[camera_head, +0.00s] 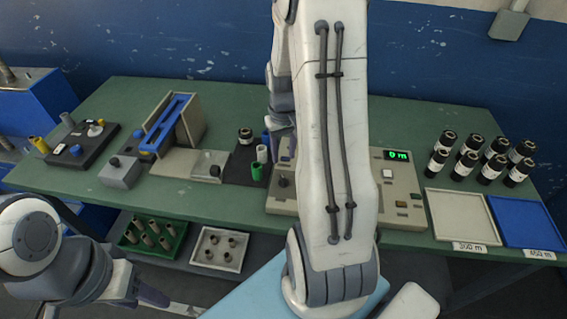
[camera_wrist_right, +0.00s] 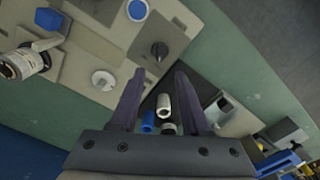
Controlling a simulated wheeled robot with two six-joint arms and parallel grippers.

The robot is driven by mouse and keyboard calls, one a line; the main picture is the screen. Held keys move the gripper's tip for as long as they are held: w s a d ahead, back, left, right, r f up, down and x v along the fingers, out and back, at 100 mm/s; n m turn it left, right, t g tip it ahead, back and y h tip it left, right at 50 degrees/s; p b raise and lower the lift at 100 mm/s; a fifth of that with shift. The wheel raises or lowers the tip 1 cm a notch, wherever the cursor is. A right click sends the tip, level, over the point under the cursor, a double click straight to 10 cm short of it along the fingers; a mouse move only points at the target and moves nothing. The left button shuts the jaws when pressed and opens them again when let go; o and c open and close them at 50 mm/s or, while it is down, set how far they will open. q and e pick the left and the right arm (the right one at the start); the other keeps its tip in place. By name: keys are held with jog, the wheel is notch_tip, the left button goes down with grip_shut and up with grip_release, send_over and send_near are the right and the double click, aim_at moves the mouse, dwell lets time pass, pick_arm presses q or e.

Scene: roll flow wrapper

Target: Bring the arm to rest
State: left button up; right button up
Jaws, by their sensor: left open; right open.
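My right arm reaches up through the middle of the head view and bends down over the bench. In the right wrist view its gripper (camera_wrist_right: 160,76) is open, with two dark fingers apart and nothing held. A white cylinder (camera_wrist_right: 163,104) and a blue cylinder (camera_wrist_right: 148,121) show below, between the fingers; I cannot tell how far below. My left gripper (camera_head: 158,298) is low at the left, in front of the bench, open and seemingly empty.
The green bench (camera_head: 420,112) carries a control panel (camera_head: 402,180) reading 0 m, a blue-topped device (camera_head: 168,122) and several black rolls (camera_head: 468,165). A cream tray (camera_head: 458,215) and a blue tray (camera_head: 528,222) lie at the right. Crates with cylinders sit below.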

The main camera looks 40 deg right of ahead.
jog(key=shift+r, duration=0.35)
dwell(0.3)
jog(key=s+a+r+n, duration=0.1)
jog(key=a+r+n, duration=0.15)
jog(key=a, duration=0.65)
jog(key=a+r+n, duration=0.2)
jog(key=a+r, duration=0.1)
jog(key=a, duration=0.6)
jog(key=s+a+r+n, duration=0.2)
jog(key=s+a+n, duration=0.1)
jog(key=s+a, duration=0.4)
jog(key=s+a+r+n+y, duration=0.1)
jog(key=s+a+r+n, duration=0.1)
jog(key=s+a, duration=0.4)
jog(key=s+n, duration=0.1)
jog(key=s, duration=0.1)
jog(key=shift+s+a+n, duration=0.3)
jog(key=shift+a+n, duration=0.05)
jog(key=shift+d, duration=0.1)
